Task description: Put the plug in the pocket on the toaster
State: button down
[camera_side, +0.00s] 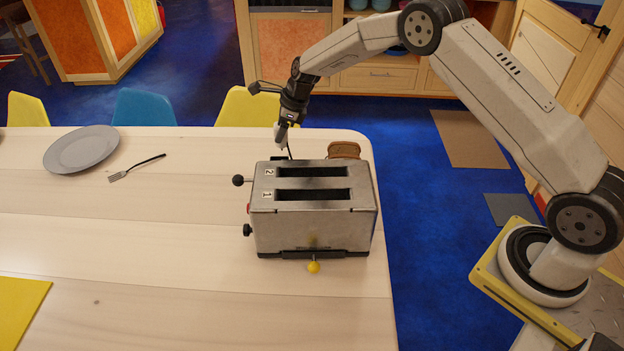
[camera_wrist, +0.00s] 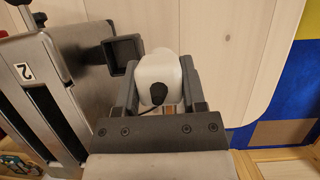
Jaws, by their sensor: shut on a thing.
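The toaster (camera_side: 312,225) stands near the right end of the table, with two dark slots on top marked 1 and 2. In the wrist view the toaster (camera_wrist: 22,58) is at the left. A dark square pocket (camera_wrist: 124,53) sticks out from its side, its opening showing. My gripper (camera_side: 283,135) is behind the toaster in the side view, pointing down. In the wrist view my gripper (camera_wrist: 160,85) is shut on the white plug (camera_wrist: 161,72), which has a black cord end. The plug is just right of the pocket, apart from it.
A slice of bread (camera_side: 344,150) shows behind the toaster. A grey plate (camera_side: 81,149) and a fork (camera_side: 136,168) lie at the table's left. A yellow mat (camera_side: 18,308) is at the front left. The table (camera_side: 150,240) between is clear.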

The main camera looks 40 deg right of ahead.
aim_at(276, 125)
jog(key=s+a+r, duration=0.1)
jog(key=r, duration=0.1)
jog(key=s+a+r, duration=0.2)
jog(key=a+r, duration=0.1)
jog(key=shift+s+r, duration=0.25)
jog(key=shift+r, duration=0.1)
jog(key=shift+f, duration=0.25)
jog(key=shift+f, duration=2.65)
jog(key=shift+d+f, duration=0.1)
jog(key=shift+f, duration=1.7)
jog(key=shift+c, duration=0.4)
grip_release()
jog(key=shift+r, duration=0.15)
jog(key=v, duration=0.7)
jog(key=shift+r, duration=0.25)
jog(key=shift+s+d, duration=0.15)
dwell(0.3)
